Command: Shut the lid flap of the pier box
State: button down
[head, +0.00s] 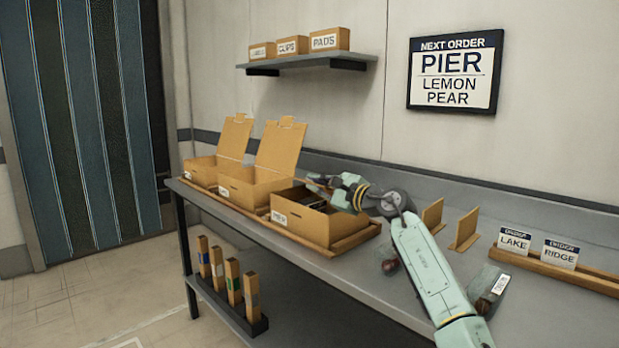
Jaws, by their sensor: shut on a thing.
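Three open-topped cardboard boxes stand in a row on the bench. The far box (201,172) and the middle box (240,192) have their lid flaps raised, the far flap (235,137) and the middle flap (280,146). The near box (312,225) shows a dark inside, and no upright flap shows on it. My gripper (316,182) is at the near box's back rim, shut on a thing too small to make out. My wrist hides part of that rim.
A wooden rail (350,243) edges the boxes. A wall shelf (310,62) holds small boxes. The sign (456,72) reads PIER, LEMON, PEAR.

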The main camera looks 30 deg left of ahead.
jog(key=shift+n, duration=0.6)
jog(key=shift+s+a+f+b, duration=0.1)
jog(key=shift+s+f+b, duration=0.1)
jog(key=shift+f+b, duration=0.95)
jog(key=shift+s+a+f+b, duration=0.15)
jog(key=shift+f+b, duration=0.5)
jog(key=shift+f, duration=0.85)
jog(key=c, duration=1.8)
grip_release()
jog(key=shift+c, duration=0.2)
jog(key=shift+r, duration=0.1)
